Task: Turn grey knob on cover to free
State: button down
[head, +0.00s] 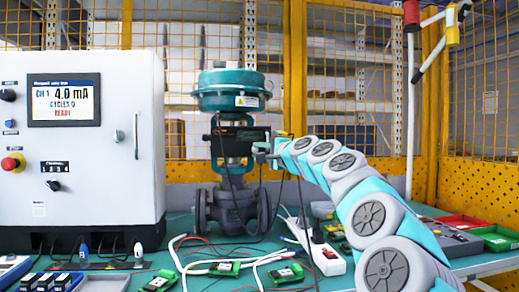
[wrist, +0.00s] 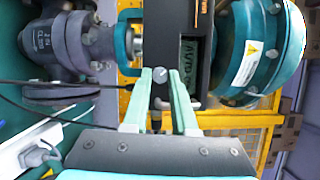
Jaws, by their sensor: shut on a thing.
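The valve positioner (wrist: 199,22) is a dark box with a small display that seems to read AUTO; the wrist view shows it turned on its side. The small round grey knob (wrist: 159,73) sits at the edge of its cover. My gripper (wrist: 160,78) has its two pale green fingers shut on the knob, one on each side. In the head view the positioner (head: 231,133) is mounted between the teal actuator (head: 231,90) and the grey valve body (head: 238,209). My gripper (head: 263,152) reaches it from the right; the knob is not distinguishable there. Any free marking is not readable.
A white control cabinet (head: 80,170) stands on the left; its screen (head: 63,100) reads 4.0 mA, cycles 0, ready. Green circuit boards (head: 287,273), cables and a white power strip (head: 322,254) lie on the bench. Black cables hang close to my gripper. Yellow mesh fencing stands behind.

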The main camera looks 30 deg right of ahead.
jog(key=shift+a+n, duration=0.1)
jog(key=shift+n, duration=0.3)
jog(key=c, duration=1)
grip_release()
jog(key=shift+s+d+b, duration=0.25)
jog(key=shift+s, duration=1.7)
jog(key=shift+s+d+b, duration=0.2)
jog(key=shift+s, duration=1.75)
